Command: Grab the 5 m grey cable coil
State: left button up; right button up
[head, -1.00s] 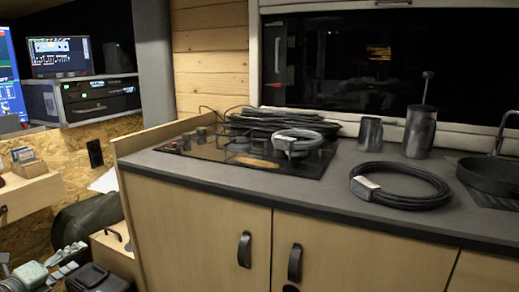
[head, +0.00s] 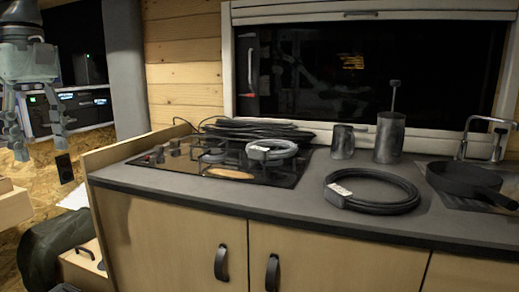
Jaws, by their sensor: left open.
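A grey cable coil (head: 284,149) with a pale label lies on the right part of the black hob (head: 175,169). A larger black cable coil (head: 403,207) with a white label lies on the countertop to the right of the hob. A dark heap of cable (head: 250,131) lies behind the hob. The length markings are too small to read. My left gripper (head: 42,150) is open and empty at the upper left, pointing down, well apart from the coils. My right gripper is not in view.
A metal mug (head: 343,141) and a taller metal pot (head: 389,138) stand near the window. A black pan (head: 464,180) sits by the tap at right. A wooden side panel (head: 140,147) rises at the counter's left end. The counter's front strip is clear.

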aim_at(255, 150)
jog(key=l+z, duration=0.15)
jog(key=l, duration=0.25)
jog(key=i+l+z, duration=0.15)
jog(key=l, duration=0.25)
jog(key=i+l+z, duration=0.1)
jog(key=l, duration=0.3)
